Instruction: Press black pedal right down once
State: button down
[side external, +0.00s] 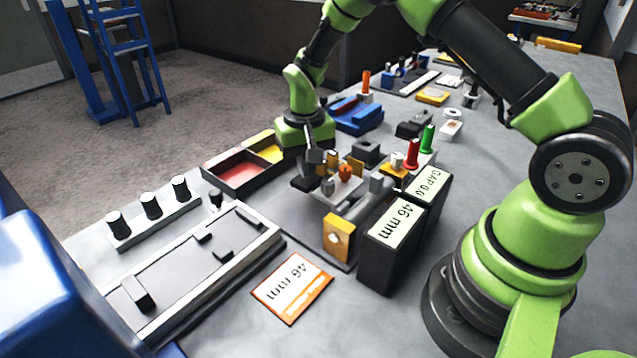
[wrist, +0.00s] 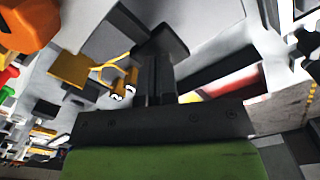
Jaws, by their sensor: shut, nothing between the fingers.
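My gripper (side external: 311,162) points down beside the fixture in the middle of the bench, with its fingers shut and empty. A dark block that looks like the black pedal (side external: 302,184) lies just below the fingertips, at the left of the fixture. In the wrist view the closed fingers (wrist: 158,82) reach to a dark pad (wrist: 163,40), which seems to be the same pedal. The fingertips look to be at or against it. I cannot tell whether they touch it or how far down it is, since the fingers partly hide it.
The fixture has an orange knob (side external: 345,172) and a yellow block (side external: 339,236) close by. A red and yellow tray (side external: 237,172) stands to the left. An orange-edged card (side external: 292,288) lies flat on the bench.

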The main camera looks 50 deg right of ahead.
jog(key=shift+f, duration=1.45)
jog(key=shift+r, duration=4.55)
